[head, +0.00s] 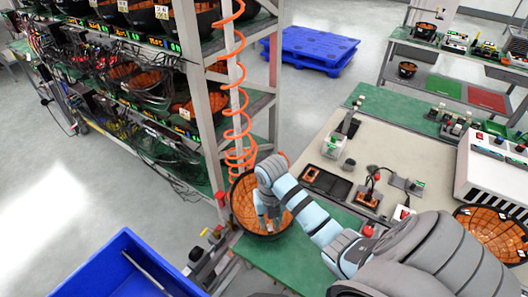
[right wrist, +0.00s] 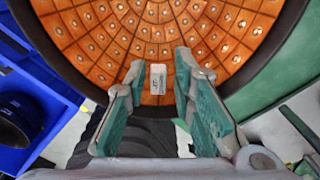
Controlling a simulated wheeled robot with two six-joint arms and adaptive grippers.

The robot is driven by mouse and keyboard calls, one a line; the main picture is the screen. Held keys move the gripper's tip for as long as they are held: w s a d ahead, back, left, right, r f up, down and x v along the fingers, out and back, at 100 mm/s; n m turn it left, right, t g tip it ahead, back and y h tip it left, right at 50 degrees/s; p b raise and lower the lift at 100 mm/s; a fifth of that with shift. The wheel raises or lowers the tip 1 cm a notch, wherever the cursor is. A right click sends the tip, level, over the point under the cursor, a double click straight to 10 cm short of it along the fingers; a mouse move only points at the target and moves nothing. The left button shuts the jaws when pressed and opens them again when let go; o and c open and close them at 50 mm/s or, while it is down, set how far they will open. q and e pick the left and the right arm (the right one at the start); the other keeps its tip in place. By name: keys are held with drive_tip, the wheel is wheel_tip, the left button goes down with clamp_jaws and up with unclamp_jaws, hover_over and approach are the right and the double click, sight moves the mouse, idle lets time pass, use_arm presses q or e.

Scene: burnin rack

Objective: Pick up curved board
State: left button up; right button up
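The curved board (head: 243,200) is a round orange bowl of tiles with a black rim, at the corner of the green bench in the head view. It fills the upper part of the right wrist view (right wrist: 215,35), with a small white tab (right wrist: 158,77) low on its inner face. My right gripper (head: 268,217) reaches down over the board's right inner side in the head view. In the right wrist view its two fingers (right wrist: 160,72) stand apart, with the white tab showing between them. I cannot tell whether they touch it. My left gripper is not in view.
A blue crate (head: 95,262) stands at the lower left; the right wrist view shows a dark round thing (right wrist: 14,122) in it. A rack (head: 190,75) with several boards and an orange coiled hose (head: 238,100) rises behind. Another curved board (head: 490,232) lies at the right.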

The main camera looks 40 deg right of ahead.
drive_tip(key=shift+w, duration=0.2)
drive_tip(key=shift+c, duration=0.8)
clamp_jaws()
drive_tip(key=shift+s, duration=0.1)
